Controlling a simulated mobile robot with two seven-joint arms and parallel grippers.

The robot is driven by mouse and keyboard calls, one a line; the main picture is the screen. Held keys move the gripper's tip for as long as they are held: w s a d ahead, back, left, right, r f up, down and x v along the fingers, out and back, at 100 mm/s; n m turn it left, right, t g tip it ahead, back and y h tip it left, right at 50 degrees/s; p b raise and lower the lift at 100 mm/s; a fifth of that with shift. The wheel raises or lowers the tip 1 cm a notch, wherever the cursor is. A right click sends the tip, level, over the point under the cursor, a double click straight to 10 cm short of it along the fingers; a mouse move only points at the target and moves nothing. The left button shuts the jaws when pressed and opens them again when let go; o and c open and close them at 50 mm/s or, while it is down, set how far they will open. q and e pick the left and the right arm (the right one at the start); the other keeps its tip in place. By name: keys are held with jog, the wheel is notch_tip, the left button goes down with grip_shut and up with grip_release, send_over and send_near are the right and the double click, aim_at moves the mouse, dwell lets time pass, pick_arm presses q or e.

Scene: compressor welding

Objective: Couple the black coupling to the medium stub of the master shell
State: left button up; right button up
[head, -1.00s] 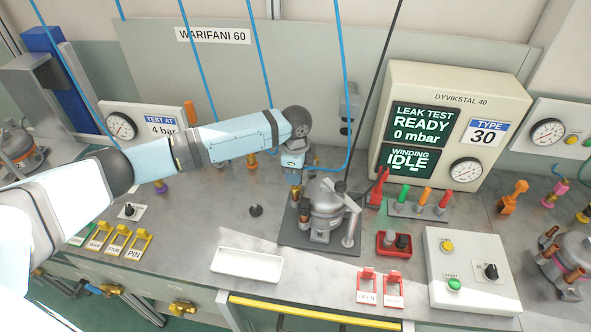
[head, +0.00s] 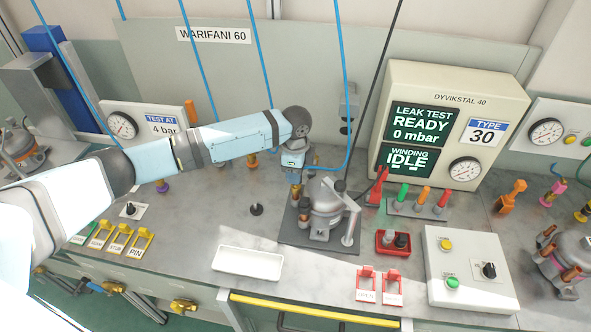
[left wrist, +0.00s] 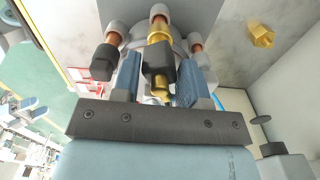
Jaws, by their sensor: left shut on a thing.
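My left gripper (head: 294,176) reaches down at the left side of the grey master shell (head: 326,206), which stands on a dark plate. In the left wrist view my left gripper (left wrist: 157,85) is shut on the black coupling (left wrist: 157,62), a black body with brass ends. The coupling is in line with the middle copper stub (left wrist: 158,21) of the shell and overlaps it in the picture. I cannot tell whether it is fully seated. A dark-ended copper stub (left wrist: 113,38) is on the left and another copper stub (left wrist: 196,47) on the right. My right gripper is out of view.
A blue hose (head: 346,110) and a black hose (head: 378,90) hang near the shell. A white tray (head: 247,263) and a red holder (head: 393,250) lie in front. The leak tester (head: 450,125) stands behind on the right. The bench left of the shell is mostly clear.

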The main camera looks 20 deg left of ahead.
pick_arm(q)
jog(key=o, duration=1.2)
notch_tip(320, 180, up, 14)
jog(key=b, duration=0.2)
jog(key=shift+s+f, duration=0.1)
jog(key=shift+f, duration=0.1)
